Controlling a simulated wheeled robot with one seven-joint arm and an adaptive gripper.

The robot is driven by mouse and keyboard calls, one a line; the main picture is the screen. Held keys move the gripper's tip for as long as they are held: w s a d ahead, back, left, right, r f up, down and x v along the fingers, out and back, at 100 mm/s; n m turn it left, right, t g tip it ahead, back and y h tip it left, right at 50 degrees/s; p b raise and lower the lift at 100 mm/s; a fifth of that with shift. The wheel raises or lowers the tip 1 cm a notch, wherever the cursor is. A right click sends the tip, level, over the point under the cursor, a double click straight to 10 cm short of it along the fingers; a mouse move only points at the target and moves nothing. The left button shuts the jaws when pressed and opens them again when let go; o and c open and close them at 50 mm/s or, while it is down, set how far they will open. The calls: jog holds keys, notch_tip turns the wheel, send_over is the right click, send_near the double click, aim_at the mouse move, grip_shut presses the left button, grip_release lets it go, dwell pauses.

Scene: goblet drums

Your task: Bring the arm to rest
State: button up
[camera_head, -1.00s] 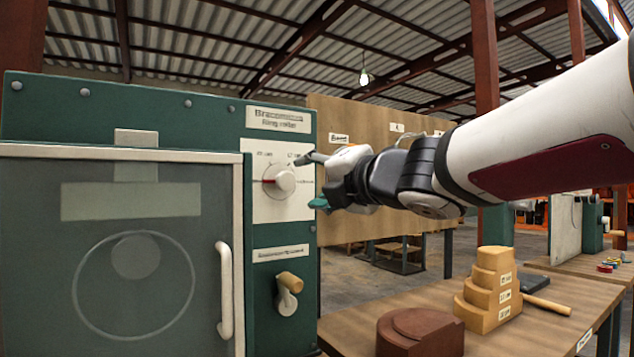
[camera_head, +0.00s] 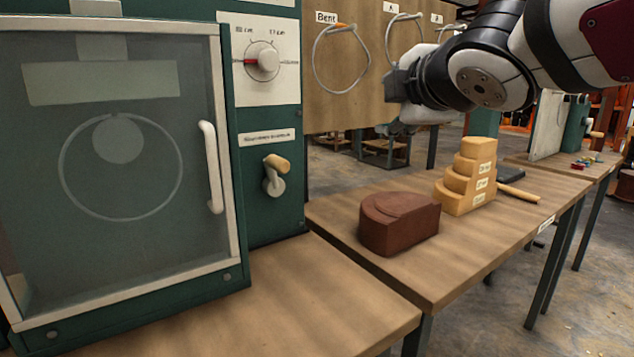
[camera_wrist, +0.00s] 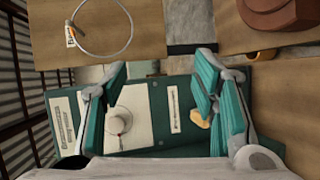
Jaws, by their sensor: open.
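My gripper (camera_wrist: 161,66) is open and empty, its two teal-padded fingers apart in the wrist view. In the head view my arm comes in from the upper right, with the gripper end in front of the wooden display board (camera_head: 345,105); its fingertips are hard to make out there. The green machine (camera_head: 270,215) stands at left, its glass door (camera_head: 125,225) closed. Its white dial (camera_head: 262,62), with a red mark to the left, is apart from my gripper. The dial also shows in the wrist view (camera_wrist: 118,122).
A wooden bench (camera_head: 465,240) carries a brown block (camera_head: 400,235), a stepped tan block (camera_head: 465,185) and a wooden-handled tool (camera_head: 518,193). Metal rings (camera_head: 340,60) hang on the board. The machine's lever (camera_head: 275,170) sticks out below the dial. The nearer bench top is clear.

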jog(key=s+d+f+m+g+h, duration=0.2)
jog(key=s+d+f+m+g, duration=0.1)
jog(key=s+d+f+m, duration=0.4)
jog(key=s+d+f+m+g+h, duration=0.2)
jog(key=s+d+f+m+g, duration=0.25)
jog(key=s+f, duration=0.35)
jog(key=s+a+f+m+g+y, duration=0.15)
jog(key=s+f+m+g, duration=0.35)
jog(key=s, duration=0.6)
jog(key=s+a+f+m+g+y, duration=0.1)
jog(key=s+a+f+m+g, duration=0.15)
jog(key=s+f, duration=0.65)
notch_tip(320, 180, up, 30)
jog(key=s+t+p, duration=0.2)
jog(key=t+p, duration=0.2)
jog(key=p, duration=2.2)
jog(key=shift+r, duration=0.15)
jog(key=shift+d, duration=0.1)
